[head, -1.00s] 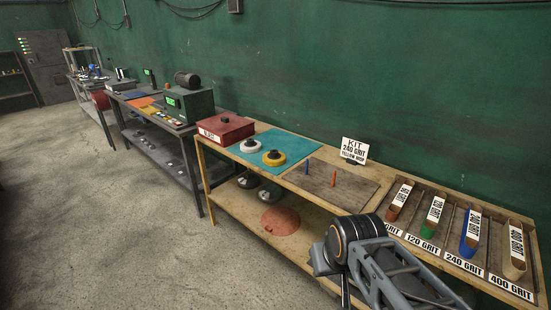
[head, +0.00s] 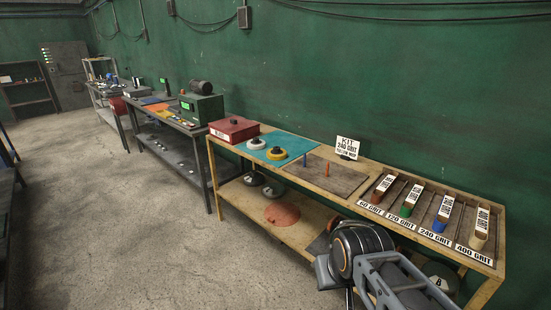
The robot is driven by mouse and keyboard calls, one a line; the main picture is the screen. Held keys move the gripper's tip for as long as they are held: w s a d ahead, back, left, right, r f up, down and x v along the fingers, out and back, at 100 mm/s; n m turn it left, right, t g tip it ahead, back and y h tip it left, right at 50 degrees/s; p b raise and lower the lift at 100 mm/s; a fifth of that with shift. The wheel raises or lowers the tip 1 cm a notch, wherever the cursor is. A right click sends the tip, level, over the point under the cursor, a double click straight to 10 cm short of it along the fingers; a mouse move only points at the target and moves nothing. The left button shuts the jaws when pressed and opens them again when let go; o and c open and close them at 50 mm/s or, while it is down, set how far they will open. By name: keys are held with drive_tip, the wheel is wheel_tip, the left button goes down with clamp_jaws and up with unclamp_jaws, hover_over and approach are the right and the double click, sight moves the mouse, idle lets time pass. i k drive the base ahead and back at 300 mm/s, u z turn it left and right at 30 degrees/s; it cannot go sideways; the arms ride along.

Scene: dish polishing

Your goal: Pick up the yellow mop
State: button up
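The yellow mop (head: 277,153), a round yellow disc with a dark hub on top, lies on the teal mat (head: 297,143) on the wooden bench. A similar white mop (head: 256,143) lies just left of it. A sign (head: 347,147) behind them reads "KIT 240 GRIT YELLOW MOP". My arm shows at the lower right, in front of the bench and well apart from the yellow mop. My gripper's fingers are not seen.
A red box (head: 234,129) stands left of the mat. A brown board (head: 327,179) with two small upright pegs lies to its right, then a rack (head: 440,238) of labelled grit belts. The lower shelf (head: 297,232) holds several discs. Open concrete floor (head: 130,230) lies left.

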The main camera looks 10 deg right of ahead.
sight(277, 153)
drive_tip(key=u, duration=0.65)
drive_tip(key=i, duration=1)
drive_tip(key=u, duration=0.4)
drive_tip(key=i, duration=1.1)
drive_tip(key=z, duration=1)
drive_tip(key=i, duration=0.9)
drive_tip(key=z, duration=0.75)
